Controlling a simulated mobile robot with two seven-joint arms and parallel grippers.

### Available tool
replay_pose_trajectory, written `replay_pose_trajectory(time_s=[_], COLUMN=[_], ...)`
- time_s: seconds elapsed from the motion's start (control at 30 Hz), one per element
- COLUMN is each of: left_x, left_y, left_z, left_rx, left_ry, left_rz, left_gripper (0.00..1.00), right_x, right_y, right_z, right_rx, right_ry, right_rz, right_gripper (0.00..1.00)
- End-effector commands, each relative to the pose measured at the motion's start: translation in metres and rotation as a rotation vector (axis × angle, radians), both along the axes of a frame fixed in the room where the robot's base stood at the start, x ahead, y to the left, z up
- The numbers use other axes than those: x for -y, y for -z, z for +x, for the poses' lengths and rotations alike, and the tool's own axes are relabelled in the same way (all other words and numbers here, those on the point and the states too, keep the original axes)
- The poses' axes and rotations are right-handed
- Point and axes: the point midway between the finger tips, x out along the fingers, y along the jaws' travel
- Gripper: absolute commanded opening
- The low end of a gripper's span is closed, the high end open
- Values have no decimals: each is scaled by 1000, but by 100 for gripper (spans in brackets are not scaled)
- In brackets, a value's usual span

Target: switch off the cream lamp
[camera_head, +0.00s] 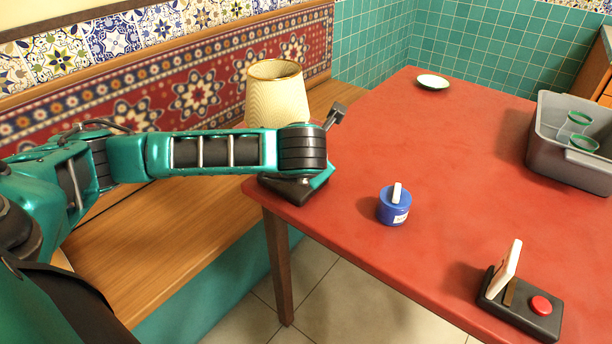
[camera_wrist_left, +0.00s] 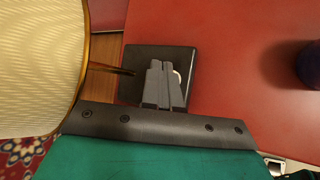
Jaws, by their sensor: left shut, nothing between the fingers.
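The cream lamp's ribbed shade (camera_head: 277,92) stands behind my left wrist at the table's left edge. My forearm and wrist hide its stem and part of its dark base (camera_head: 290,190). In the left wrist view the shade (camera_wrist_left: 40,60) fills the left side, and a thin stem runs to the black square base (camera_wrist_left: 150,55). My left gripper (camera_wrist_left: 166,66) is shut and empty, its fingertips over that base. A small pale curved piece (camera_wrist_left: 178,74) shows beside the fingertips; I cannot tell whether they touch it. Whether the lamp is lit is unclear. My right gripper is not in view.
A blue jar (camera_head: 394,207) stands on the red table (camera_head: 450,160) right of the lamp. A black box with a red button (camera_head: 541,305) and tilted white panel is at the front. A grey bin (camera_head: 568,165) and small dish (camera_head: 432,82) stand farther back. The table's middle is clear.

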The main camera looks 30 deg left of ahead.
Motion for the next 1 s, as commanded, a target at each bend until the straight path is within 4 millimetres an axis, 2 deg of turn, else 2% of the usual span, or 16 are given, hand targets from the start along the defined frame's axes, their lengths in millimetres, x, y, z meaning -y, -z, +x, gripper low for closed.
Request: replay_pose_trajectory(time_s=[0.27, 0.8, 1.0], left_x=[0, 0, 0], left_y=[-4, -55, -61], left_z=[0, 0, 0], left_rx=[1, 2, 1], left_ry=[0, 1, 1], left_rz=[1, 1, 0], left_gripper=[0, 0, 0], right_x=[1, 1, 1], right_y=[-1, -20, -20], right_z=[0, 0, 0], right_rx=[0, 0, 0], right_ry=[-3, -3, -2], right_rz=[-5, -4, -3], right_gripper=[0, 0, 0])
